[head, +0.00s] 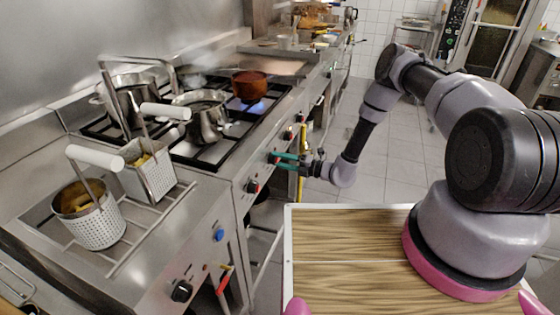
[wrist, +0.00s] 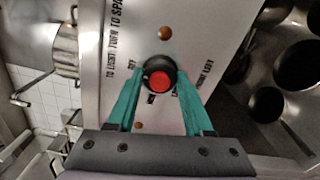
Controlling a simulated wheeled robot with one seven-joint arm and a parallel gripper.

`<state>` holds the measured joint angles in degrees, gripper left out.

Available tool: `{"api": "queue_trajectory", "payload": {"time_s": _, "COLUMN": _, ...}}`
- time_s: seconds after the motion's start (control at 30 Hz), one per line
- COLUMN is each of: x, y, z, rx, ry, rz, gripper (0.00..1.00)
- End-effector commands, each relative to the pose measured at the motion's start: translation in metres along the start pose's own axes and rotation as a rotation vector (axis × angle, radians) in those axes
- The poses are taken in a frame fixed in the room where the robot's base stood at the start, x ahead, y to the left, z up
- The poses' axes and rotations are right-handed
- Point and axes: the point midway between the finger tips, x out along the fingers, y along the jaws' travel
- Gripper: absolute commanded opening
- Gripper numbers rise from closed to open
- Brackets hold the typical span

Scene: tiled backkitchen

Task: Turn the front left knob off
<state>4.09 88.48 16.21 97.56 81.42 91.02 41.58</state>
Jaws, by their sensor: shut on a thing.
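My gripper (head: 280,160) has green fingers and reaches the stove's front panel from the right. In the wrist view my gripper (wrist: 160,82) is shut on a black knob with a red cap (wrist: 160,76), one finger on each side of it. In the head view the held knob is mostly hidden by the fingers. Another red-capped knob (head: 252,187) sits on the panel to the left of it, and one more (head: 288,135) is farther along. The printed words beside the held knob are partly legible; its exact setting I cannot tell.
A blue flame burns under a brown pot (head: 250,85) on the stove. A steel pot (head: 204,118) stands nearer. Fryer baskets (head: 100,222) are at the left, with a blue knob (head: 218,235) below. Tiled floor (head: 385,170) is clear right of the stove.

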Motion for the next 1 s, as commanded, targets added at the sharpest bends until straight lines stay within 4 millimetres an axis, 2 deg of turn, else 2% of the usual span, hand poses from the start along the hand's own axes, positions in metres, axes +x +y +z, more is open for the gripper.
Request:
{"api": "queue_trajectory", "payload": {"time_s": 0.43, "x": -0.002, "y": -0.001, "z": 0.001, "rx": 0.01, "ry": -0.002, "rz": -0.003, "gripper": 0.0}}
{"api": "queue_trajectory", "payload": {"time_s": 0.47, "x": -0.002, "y": -0.001, "z": 0.001, "rx": 0.01, "ry": -0.002, "rz": -0.003, "gripper": 0.59}}
{"api": "queue_trajectory", "payload": {"time_s": 0.5, "x": -0.002, "y": -0.001, "z": 0.001, "rx": 0.01, "ry": -0.002, "rz": -0.003, "gripper": 0.74}}
{"api": "queue_trajectory", "payload": {"time_s": 0.53, "x": -0.001, "y": -0.001, "z": 0.001, "rx": 0.01, "ry": -0.002, "rz": -0.003, "gripper": 0.81}}
{"api": "queue_trajectory", "payload": {"time_s": 0.87, "x": -0.002, "y": -0.001, "z": 0.0, "rx": 0.009, "ry": -0.001, "rz": -0.001, "gripper": 0.81}}
{"api": "queue_trajectory", "payload": {"time_s": 1.0, "x": -0.016, "y": -0.001, "z": 0.001, "rx": 0.01, "ry": -0.003, "rz": -0.003, "gripper": 0.81}}
